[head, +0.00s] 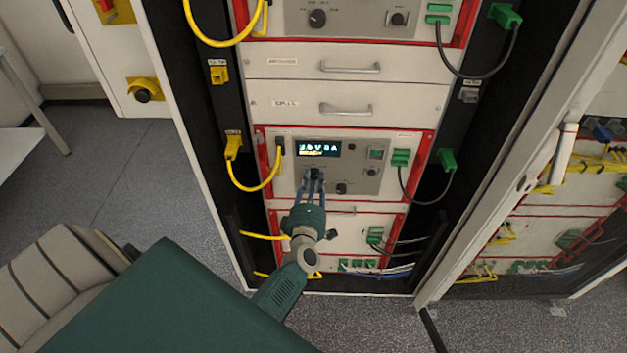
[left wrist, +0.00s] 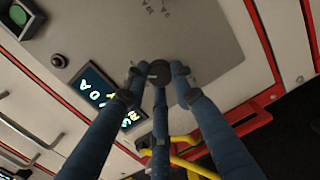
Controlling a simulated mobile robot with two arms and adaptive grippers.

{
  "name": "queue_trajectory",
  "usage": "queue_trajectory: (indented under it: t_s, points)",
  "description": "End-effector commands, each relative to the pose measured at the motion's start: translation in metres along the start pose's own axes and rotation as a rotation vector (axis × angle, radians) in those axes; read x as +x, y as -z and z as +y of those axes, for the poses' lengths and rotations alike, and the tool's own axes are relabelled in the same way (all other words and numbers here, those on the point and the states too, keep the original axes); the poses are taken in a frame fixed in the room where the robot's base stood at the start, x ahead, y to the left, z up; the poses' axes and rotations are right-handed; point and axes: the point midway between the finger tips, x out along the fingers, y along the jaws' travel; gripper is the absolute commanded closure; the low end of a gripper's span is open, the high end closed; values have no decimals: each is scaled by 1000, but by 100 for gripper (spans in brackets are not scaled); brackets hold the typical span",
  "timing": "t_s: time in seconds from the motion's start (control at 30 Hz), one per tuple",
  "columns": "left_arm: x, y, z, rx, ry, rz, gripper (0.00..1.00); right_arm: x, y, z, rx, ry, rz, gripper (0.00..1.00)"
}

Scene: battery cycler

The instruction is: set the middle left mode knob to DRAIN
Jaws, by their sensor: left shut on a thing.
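The middle unit (head: 395,185) of the rack has a red-edged grey panel with a lit display (head: 319,149). My left gripper (head: 314,180) reaches up to this panel, just below the display. Its fingers are shut on the dark, round middle left mode knob (left wrist: 160,73), which shows between the fingertips in the left wrist view. The knob's pointer direction and its nearest labels are mostly hidden or too small to read. The display also shows in the left wrist view (left wrist: 98,87). My right gripper is in neither view.
A smaller dark knob (head: 341,188) sits right of my gripper, with green plugs (head: 401,158) farther right. A yellow cable (head: 256,187) loops at the left. The upper unit has its own knob (head: 318,18). Drawers with handles (head: 346,109) lie between the units.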

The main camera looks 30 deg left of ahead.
Motion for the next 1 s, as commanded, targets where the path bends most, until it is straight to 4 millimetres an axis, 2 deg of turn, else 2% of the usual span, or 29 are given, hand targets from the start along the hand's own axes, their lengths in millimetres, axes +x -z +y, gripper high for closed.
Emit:
queue_trajectory:
  t_s: [0.33, 0.37, 0.43, 0.47, 0.67, 0.77, 0.87, 1.0]
  points:
    - [-1, 1, -3, 3, 5, 2, 100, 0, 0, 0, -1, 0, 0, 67]
    - [-1, 2, -3, 3, 5, 2, 73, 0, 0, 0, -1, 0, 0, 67]
    - [-1, 1, -3, 3, 5, 2, 59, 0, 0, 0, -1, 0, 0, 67]
    - [-1, 1, -3, 3, 4, 2, 56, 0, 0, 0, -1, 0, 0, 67]
    - [0, 1, -1, 2, 2, 1, 56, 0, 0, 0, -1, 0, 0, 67]
    - [-2, 0, -1, 2, 2, 1, 56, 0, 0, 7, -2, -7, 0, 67]
    - [-10, 0, -2, 1, 3, 0, 56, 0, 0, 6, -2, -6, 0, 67]
    - [-35, 1, -3, 1, 5, 1, 56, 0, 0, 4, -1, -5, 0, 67]
